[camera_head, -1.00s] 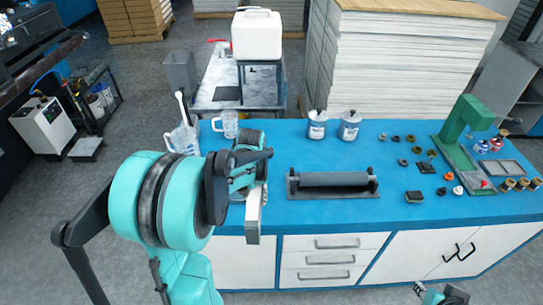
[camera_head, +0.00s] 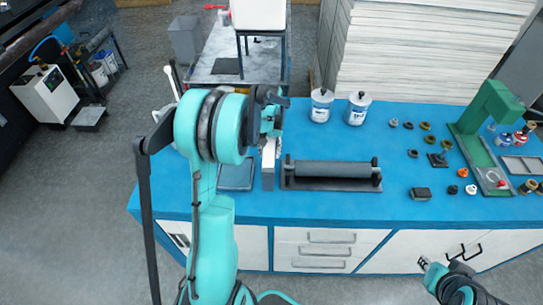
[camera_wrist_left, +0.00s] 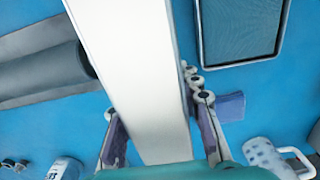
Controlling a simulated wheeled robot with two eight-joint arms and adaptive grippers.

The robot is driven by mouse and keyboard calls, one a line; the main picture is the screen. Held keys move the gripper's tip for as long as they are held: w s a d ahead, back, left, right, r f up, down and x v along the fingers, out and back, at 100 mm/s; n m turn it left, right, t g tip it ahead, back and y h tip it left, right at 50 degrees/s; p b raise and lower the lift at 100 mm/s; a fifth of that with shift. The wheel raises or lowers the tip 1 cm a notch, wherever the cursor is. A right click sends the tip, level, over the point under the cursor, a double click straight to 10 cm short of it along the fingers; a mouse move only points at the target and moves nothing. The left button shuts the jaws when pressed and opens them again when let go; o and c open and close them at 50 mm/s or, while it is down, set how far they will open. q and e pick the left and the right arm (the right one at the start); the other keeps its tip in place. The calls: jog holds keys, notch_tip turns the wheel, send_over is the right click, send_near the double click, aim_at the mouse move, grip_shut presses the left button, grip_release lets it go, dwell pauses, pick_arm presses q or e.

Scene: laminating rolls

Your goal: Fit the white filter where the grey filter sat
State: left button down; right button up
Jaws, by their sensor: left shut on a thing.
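The white filter, a long flat white bar, shows in the left wrist view (camera_wrist_left: 140,75) and edge-on in the head view (camera_head: 268,163). My left gripper (camera_wrist_left: 160,130) is shut on it, with a finger on each side; it also shows in the head view (camera_head: 268,128). The filter is over the blue table, between a dark roller on a stand and a framed dark mesh panel (camera_wrist_left: 240,30). This panel also shows in the head view (camera_head: 236,177); I cannot tell whether it is the grey filter. My right gripper (camera_head: 424,263) is in front of the table, its jaw state unclear.
The dark roller (camera_head: 330,169) lies just right of the filter. Two white cans (camera_head: 339,107) stand behind it. Several small caps and pots, a green press (camera_head: 485,115) and a tray fill the table's right side. The table's front strip (camera_head: 320,208) is clear.

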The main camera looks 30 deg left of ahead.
pick_arm(q)
jog(key=shift+w+a+f, duration=0.3)
jog(key=shift+w+f, duration=0.25)
jog(key=shift+w, duration=0.3)
jog(key=shift+w+a+f, duration=0.15)
jog(key=shift+w+f, duration=0.1)
jog(key=shift+w, duration=0.15)
jog(key=shift+f+b, duration=0.8)
jog(key=shift+f, duration=1.2)
jog(key=shift+f, duration=0.1)
jog(key=c, duration=1.1)
grip_release()
jog(key=shift+o, duration=0.2)
